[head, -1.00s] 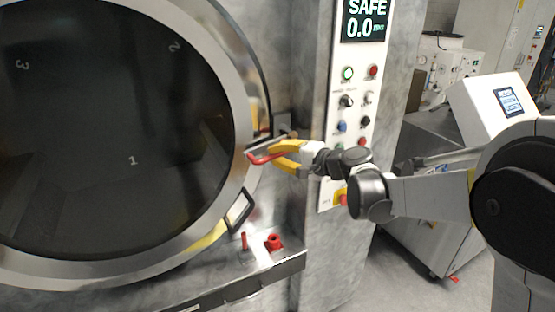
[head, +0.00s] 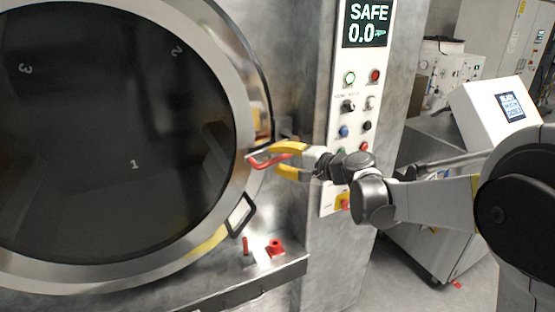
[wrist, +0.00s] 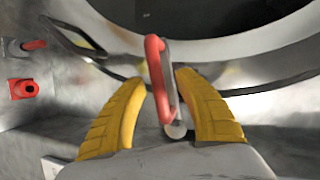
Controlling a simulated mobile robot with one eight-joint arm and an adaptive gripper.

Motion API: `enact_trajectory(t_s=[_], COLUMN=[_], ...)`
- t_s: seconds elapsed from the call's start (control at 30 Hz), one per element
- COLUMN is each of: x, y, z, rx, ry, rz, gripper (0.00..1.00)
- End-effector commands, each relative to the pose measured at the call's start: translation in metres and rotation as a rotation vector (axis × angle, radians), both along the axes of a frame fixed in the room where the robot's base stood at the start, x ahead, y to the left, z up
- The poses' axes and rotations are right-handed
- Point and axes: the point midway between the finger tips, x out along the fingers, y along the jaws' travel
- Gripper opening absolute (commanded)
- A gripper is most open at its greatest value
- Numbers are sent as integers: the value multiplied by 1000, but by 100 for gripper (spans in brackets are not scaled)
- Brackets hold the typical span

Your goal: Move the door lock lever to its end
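The door lock lever (head: 268,162) has a red grip and sits at the right rim of the big round door (head: 240,100). In the wrist view the lever (wrist: 155,70) points up the picture, its red grip beside a grey metal bar with a round end. My gripper (head: 277,161) has yellow fingers and is at the lever. In the wrist view the fingers of my gripper (wrist: 160,82) stand apart, one on each side of the lever. The right finger is close to the metal bar; a gap shows at the left finger. Contact cannot be told.
A black-framed door handle (head: 241,214) is below the lever. A red knob (head: 275,247) and a red pin (head: 245,246) stand on the ledge (head: 285,268) lower down. The control panel (head: 357,110) with buttons and a "SAFE 0.0" screen (head: 368,24) rises just behind my wrist.

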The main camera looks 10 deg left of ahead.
Motion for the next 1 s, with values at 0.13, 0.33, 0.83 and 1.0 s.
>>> enact_trajectory(t_s=[0.13,0.33,0.83,1.0], x=[-10,-35,-66,-66], y=[-15,-51,-94,-94], z=[4,15,29,28], rx=[0,0,0,0], ry=[1,0,0,0], rz=[-2,-3,0,0], gripper=[38,38,38,38])
